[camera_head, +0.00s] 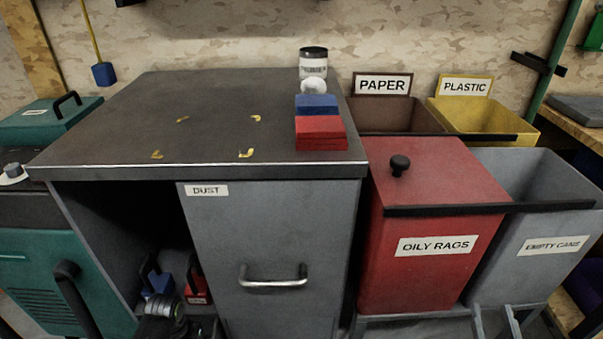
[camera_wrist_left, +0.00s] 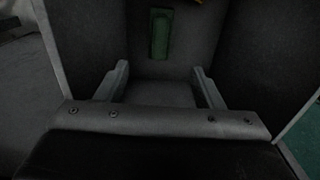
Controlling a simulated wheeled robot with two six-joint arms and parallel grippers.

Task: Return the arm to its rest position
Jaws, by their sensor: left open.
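My left gripper (camera_wrist_left: 160,75) is open in the left wrist view, its two fingers apart with nothing between them. It faces into a dark grey compartment with a green piece (camera_wrist_left: 161,34) at the back. In the head view a dark part of my left arm shows at the bottom, before the open side of the grey cabinet (camera_head: 330,240); the left fingertips cannot be made out clearly there. My right gripper (camera_head: 496,317) is at the bottom right, in front of the bins, fingers apart and empty.
The cabinet's DUST door (camera_head: 270,235) is beside the open compartment, which holds a blue item (camera_head: 158,284) and a red item (camera_head: 197,290). Red blocks (camera_head: 320,130), a blue block (camera_head: 317,104) and a jar (camera_head: 313,64) stand on top. The OILY RAGS bin (camera_head: 430,205) is lidded.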

